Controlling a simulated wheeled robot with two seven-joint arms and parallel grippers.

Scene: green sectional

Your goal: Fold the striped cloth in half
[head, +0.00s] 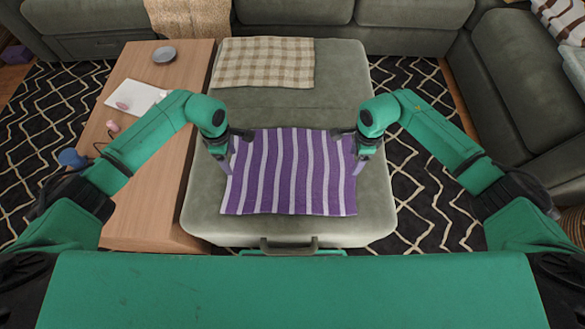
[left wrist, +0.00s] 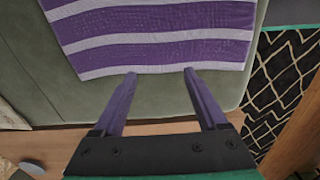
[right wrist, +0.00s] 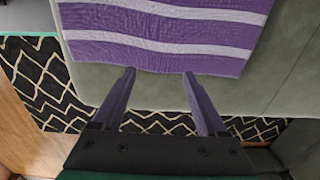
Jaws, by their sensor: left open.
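The purple and white striped cloth (head: 289,175) lies flat and spread out on the green ottoman (head: 345,80). My left gripper (head: 227,165) is over the cloth's left edge. In the left wrist view the left gripper's fingers (left wrist: 158,72) are apart, with their tips near the cloth's edge (left wrist: 160,45) and nothing between them. My right gripper (head: 361,168) is at the cloth's right edge. In the right wrist view the right gripper's fingers (right wrist: 158,72) are apart and empty, with their tips near the cloth's edge (right wrist: 160,38).
A beige checked cloth (head: 264,62) lies at the ottoman's far end. A green sofa (head: 500,90) stands at the right. The ottoman is bare around the striped cloth.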

